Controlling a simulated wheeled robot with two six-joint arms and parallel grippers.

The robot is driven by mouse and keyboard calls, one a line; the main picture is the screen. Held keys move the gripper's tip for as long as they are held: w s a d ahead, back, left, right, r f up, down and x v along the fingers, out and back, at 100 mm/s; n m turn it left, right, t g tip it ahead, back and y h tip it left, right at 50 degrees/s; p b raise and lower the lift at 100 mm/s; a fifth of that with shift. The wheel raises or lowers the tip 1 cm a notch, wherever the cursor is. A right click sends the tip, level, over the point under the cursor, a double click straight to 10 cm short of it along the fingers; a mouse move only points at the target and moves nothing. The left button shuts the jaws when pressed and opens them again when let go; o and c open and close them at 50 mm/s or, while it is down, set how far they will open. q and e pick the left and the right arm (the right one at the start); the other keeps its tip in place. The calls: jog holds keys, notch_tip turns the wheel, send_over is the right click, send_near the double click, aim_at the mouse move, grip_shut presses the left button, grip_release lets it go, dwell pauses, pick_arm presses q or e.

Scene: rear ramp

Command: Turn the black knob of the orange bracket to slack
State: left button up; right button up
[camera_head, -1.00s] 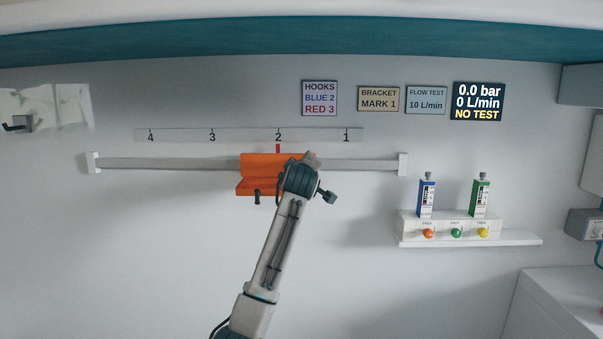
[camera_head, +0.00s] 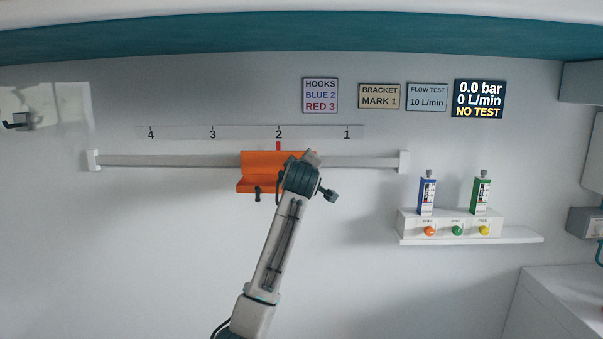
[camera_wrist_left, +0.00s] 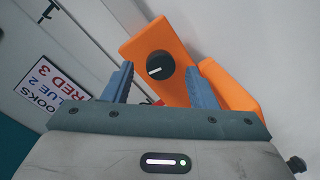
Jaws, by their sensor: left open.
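The orange bracket (camera_head: 258,163) sits on the grey rail (camera_head: 160,162), with its red pointer (camera_head: 278,146) at mark 2. It also shows in the left wrist view (camera_wrist_left: 185,42). Its round black knob (camera_wrist_left: 160,65) carries a white line, which lies near level in that view. My left gripper (camera_wrist_left: 160,73) is open, one finger on each side of the knob. I cannot tell whether either finger touches it. In the head view my left wrist covers the right part of the bracket and hides the knob. My right gripper is not in view.
A scale strip (camera_head: 180,132) numbered 4 to 1 runs above the rail. Signs, including the hooks sign (camera_head: 320,95), and a display (camera_head: 479,99) reading NO TEST hang above. A shelf (camera_head: 470,238) at right holds a blue and a green device. The wall below the rail is clear.

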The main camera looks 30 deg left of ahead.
pick_arm(q)
jog(key=f+b+v, duration=0.1)
jog(key=b+v, duration=0.1)
jog(key=v, duration=0.7)
jog(key=shift+r, duration=0.45)
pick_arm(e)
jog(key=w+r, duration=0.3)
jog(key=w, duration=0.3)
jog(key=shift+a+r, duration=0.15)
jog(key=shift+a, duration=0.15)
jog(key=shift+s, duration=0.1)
